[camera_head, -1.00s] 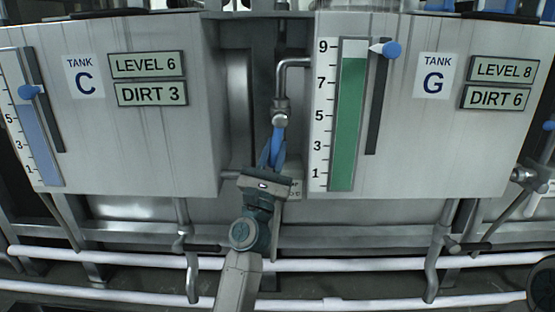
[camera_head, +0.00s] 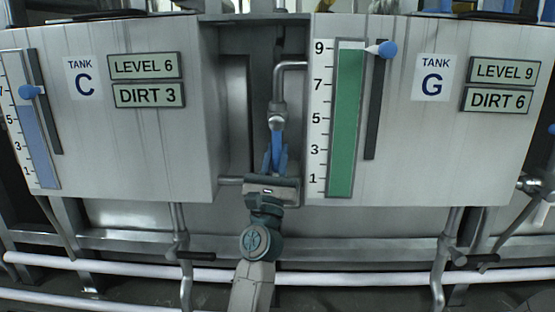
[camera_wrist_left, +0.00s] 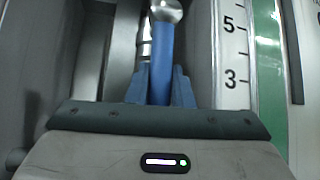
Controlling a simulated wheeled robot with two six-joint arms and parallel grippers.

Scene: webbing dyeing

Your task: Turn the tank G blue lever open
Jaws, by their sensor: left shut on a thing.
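Tank G, with its label (camera_head: 433,77), is the metal tank on the right, reading LEVEL 9 and DIRT 6. Its blue lever (camera_head: 277,142) hangs down from a valve on the bent pipe at the tank's left side. My left gripper (camera_head: 275,163) is shut on this lever from below. In the left wrist view the blue lever (camera_wrist_left: 162,60) stands between the two blue fingers (camera_wrist_left: 161,88), under a round metal joint. The fingers hide the lever's lower end. My right gripper is not in view.
Tank C, with its label (camera_head: 84,78), stands on the left. The gauge (camera_head: 346,120) of tank G, with a blue pointer (camera_head: 387,49), is just right of the lever. The gap between the tanks is narrow. White pipes (camera_head: 120,270) run low across the front.

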